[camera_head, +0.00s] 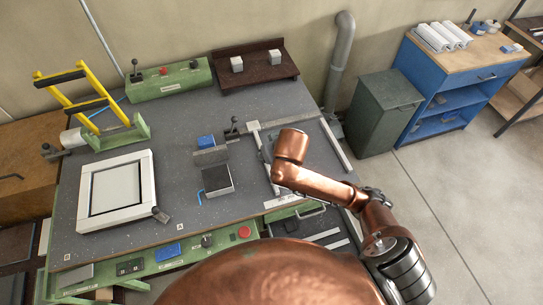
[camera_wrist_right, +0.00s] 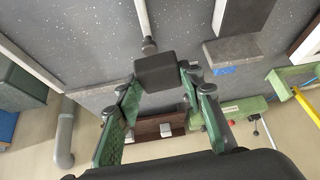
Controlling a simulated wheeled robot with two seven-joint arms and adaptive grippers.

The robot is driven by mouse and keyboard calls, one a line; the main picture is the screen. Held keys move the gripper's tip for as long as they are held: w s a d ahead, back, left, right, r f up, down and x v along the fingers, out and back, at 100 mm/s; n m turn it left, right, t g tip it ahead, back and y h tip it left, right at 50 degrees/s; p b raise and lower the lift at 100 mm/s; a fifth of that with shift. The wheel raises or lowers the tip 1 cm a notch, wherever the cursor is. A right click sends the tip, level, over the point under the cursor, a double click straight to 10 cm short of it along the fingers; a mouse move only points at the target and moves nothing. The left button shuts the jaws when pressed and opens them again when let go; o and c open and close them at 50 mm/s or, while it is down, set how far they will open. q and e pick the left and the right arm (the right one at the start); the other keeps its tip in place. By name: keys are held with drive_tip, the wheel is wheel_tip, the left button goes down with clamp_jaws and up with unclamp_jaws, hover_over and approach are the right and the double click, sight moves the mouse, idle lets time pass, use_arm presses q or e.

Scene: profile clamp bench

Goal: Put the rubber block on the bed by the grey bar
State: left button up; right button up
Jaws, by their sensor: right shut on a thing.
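My right gripper (camera_wrist_right: 161,76) is shut on the dark rubber block (camera_wrist_right: 154,72) in the right wrist view, with a green finger on each side. In the head view my copper right wrist hides the gripper and block, over the right part of the bench. The bed (camera_head: 218,179), a low block with a dark top and pale sides, is to the left of my wrist. It seems to show in part in the wrist view (camera_wrist_right: 246,16). The grey bar (camera_head: 210,156) lies along the bed's far edge; it also shows in the wrist view (camera_wrist_right: 232,50). My left gripper is out of view.
A white frame (camera_head: 147,187) lies on the bench's left. Pale rails (camera_head: 336,146) are near my right wrist. A brown rack (camera_head: 256,68) is at the back.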

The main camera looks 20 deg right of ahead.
drive_tip(key=s+d+f+n+y+p, duration=0.2)
drive_tip(key=s+d+f+n+p, duration=0.15)
drive_tip(key=s+d+p, duration=0.65)
drive_tip(key=w+d+f, duration=0.3)
drive_tip(key=w+d+f+p, duration=0.1)
drive_tip(key=w+d+f, duration=0.2)
drive_tip(key=d, duration=0.1)
drive_tip(key=w+d+f, duration=0.3)
drive_tip(key=shift+d+f, duration=0.25)
drive_tip(key=shift+d, duration=0.1)
drive_tip(key=shift+w+d+f, duration=0.2)
drive_tip(key=shift+d+f, duration=0.1)
drive_tip(key=shift+f, duration=0.2)
drive_tip(key=shift+w+d+f+p, duration=0.15)
drive_tip(key=shift+f+p, duration=0.4)
drive_tip(key=shift+f, duration=1.15)
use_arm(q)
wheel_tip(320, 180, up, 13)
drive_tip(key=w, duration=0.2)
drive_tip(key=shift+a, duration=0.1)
